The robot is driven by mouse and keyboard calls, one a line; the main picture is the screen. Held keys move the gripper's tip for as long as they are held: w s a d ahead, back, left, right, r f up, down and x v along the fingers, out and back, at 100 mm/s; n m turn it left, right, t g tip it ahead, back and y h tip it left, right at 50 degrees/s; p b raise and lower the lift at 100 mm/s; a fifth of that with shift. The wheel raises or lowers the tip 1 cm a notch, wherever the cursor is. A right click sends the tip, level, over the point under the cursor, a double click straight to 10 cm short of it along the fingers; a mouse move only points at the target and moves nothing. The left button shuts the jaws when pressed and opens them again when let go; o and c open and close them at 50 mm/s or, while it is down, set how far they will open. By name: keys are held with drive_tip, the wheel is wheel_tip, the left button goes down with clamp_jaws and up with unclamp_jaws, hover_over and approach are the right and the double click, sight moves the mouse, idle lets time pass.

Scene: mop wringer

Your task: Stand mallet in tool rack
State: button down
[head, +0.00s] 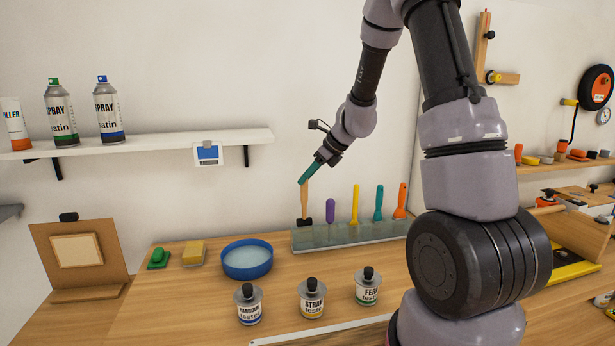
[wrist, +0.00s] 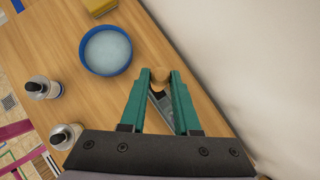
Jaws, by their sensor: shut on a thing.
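The mallet (head: 305,203) has a pale wooden handle and a dark head. It hangs or stands nearly upright, head down, at the left end of the tool rack (head: 345,239). I cannot tell whether the head rests in the rack's slot or is just above it. My gripper (head: 304,181) is shut on the top of the handle. In the wrist view the round handle end (wrist: 160,75) shows between the green fingertips of my gripper (wrist: 160,72); the mallet's head is mostly hidden there.
The rack also holds a purple tool (head: 330,211), a yellow one (head: 354,204), a teal one (head: 378,203) and an orange one (head: 401,201). A blue bowl (head: 247,272) stands left of it. Several tester tins (head: 312,299) stand in front. A shelf (head: 130,144) is above left.

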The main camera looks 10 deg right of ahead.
drive_tip(key=shift+f, duration=0.1)
drive_tip(key=shift+f, duration=1.4)
drive_tip(key=shift+f, duration=2.15)
drive_tip(key=c, duration=0.6)
unclamp_jaws()
drive_tip(key=shift+o, duration=0.2)
drive_tip(key=v, duration=1)
drive_tip(key=shift+d+r, duration=0.2)
drive_tip(key=shift+r, duration=0.1)
drive_tip(key=shift+s, duration=0.15)
